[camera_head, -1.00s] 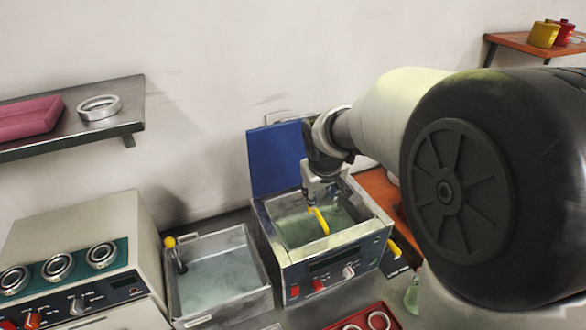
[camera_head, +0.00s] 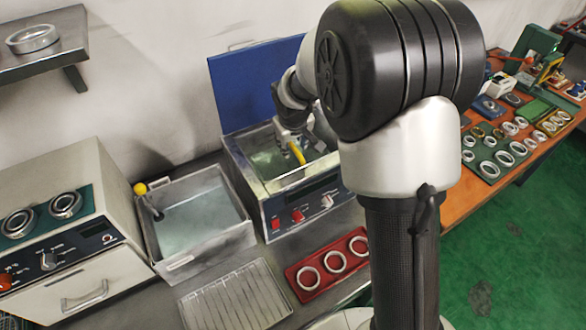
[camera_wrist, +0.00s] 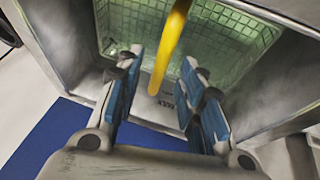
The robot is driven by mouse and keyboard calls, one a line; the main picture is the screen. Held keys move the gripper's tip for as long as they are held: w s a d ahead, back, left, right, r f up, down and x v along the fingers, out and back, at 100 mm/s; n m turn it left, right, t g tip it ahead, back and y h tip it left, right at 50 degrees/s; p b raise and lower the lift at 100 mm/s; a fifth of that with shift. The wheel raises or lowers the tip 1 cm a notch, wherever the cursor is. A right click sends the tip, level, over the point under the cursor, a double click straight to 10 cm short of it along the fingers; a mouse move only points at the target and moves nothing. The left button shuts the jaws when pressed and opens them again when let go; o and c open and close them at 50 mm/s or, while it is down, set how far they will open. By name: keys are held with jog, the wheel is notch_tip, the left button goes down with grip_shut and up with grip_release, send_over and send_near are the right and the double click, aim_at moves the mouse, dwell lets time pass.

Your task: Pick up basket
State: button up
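The basket (camera_wrist: 225,38) is a wire mesh basket sitting in the greenish liquid of the open cleaner tank (camera_head: 262,207). Its yellow handle (camera_head: 297,153) rises from the tank. In the wrist view the handle (camera_wrist: 172,50) runs down between the two blue-padded fingers. My gripper (camera_wrist: 161,62) is open, with a finger on each side of the handle and gaps visible between pads and handle. In the head view my gripper (camera_head: 291,132) is over the tank, partly hidden by my arm. Most of the basket is hidden there.
A blue lid (camera_head: 255,85) stands up behind the tank. A second basin (camera_head: 195,215) with a yellow-knobbed rod is on the left. A wire rack (camera_head: 235,297) and a red tray of rings (camera_head: 328,266) lie in front. A ring-covered bench (camera_head: 510,160) is at the right.

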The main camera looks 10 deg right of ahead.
aim_at(293, 145)
jog(key=x, duration=0.3)
jog(key=shift+f+b, duration=0.2)
jog(key=shift+b, duration=0.2)
jog(key=shift+r, duration=0.1)
grip_shut()
dwell(0.5)
